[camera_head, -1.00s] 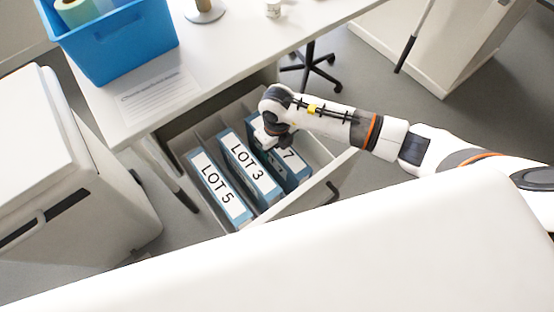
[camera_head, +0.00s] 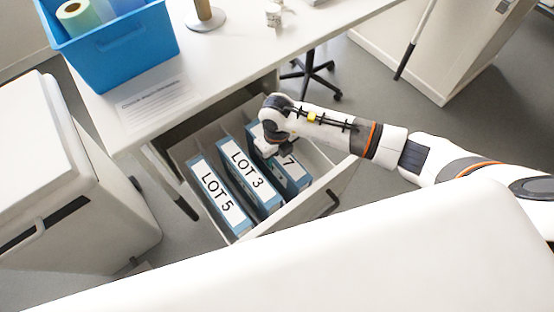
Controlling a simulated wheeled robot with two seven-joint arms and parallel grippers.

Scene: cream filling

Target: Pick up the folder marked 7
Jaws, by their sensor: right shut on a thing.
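The folder marked 7 (camera_head: 294,175) is a blue binder with a white label, standing in an open drawer (camera_head: 325,184). It is the rightmost of the three folders, and the upper part of its label is hidden by my right gripper. My right gripper (camera_head: 269,150) is over the far end of this folder and shut on it; its fingertips are mostly hidden. The LOT 3 folder (camera_head: 250,178) stands just left of it, and the LOT 5 folder (camera_head: 220,197) is further left. My left gripper is not in view.
A white desk (camera_head: 235,62) stands behind the drawer, with a blue bin (camera_head: 118,48) and a paper sheet (camera_head: 155,103) on it. A white cabinet (camera_head: 75,180) is at left. The drawer has free room right of folder 7.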

